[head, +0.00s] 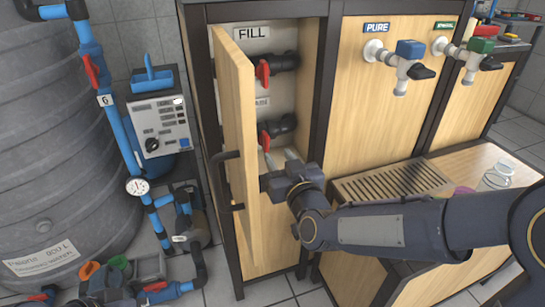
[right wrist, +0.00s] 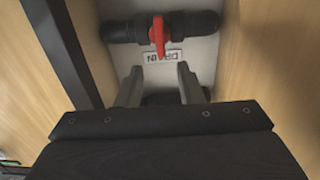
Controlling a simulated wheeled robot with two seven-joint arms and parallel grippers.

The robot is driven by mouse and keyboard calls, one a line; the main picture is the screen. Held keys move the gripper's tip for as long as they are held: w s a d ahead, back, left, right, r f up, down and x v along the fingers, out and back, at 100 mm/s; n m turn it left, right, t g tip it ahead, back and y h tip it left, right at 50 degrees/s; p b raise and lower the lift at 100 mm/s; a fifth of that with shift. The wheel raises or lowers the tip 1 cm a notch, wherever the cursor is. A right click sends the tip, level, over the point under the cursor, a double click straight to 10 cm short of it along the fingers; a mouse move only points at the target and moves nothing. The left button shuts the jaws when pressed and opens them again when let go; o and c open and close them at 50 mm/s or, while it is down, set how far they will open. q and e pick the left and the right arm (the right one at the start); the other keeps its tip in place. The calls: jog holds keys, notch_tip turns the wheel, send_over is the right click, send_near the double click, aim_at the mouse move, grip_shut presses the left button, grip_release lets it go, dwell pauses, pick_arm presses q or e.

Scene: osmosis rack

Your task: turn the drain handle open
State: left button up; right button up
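In the right wrist view the red drain handle (right wrist: 157,36) sits across a horizontal black pipe (right wrist: 125,31), at right angles to it. A DRAIN label (right wrist: 163,57) is next to it. My right gripper (right wrist: 158,72) is open, its two fingers apart and empty. They point toward the label and handle, with the handle beyond the tips and roughly between them. My left gripper is not in view.
The wooden cabinet door (head: 236,140) stands open just left of my right gripper. A dark cabinet post (head: 318,90) is on the right.

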aim_at(267, 141)
jog(key=b+x, duration=0.1)
jog(key=x, duration=0.7)
jog(key=shift+w+a+f+b, duration=0.1)
jog(key=shift+w+b, duration=0.05)
jog(key=shift+b, duration=0.15)
jog(key=shift+c, duration=0.3)
grip_shut()
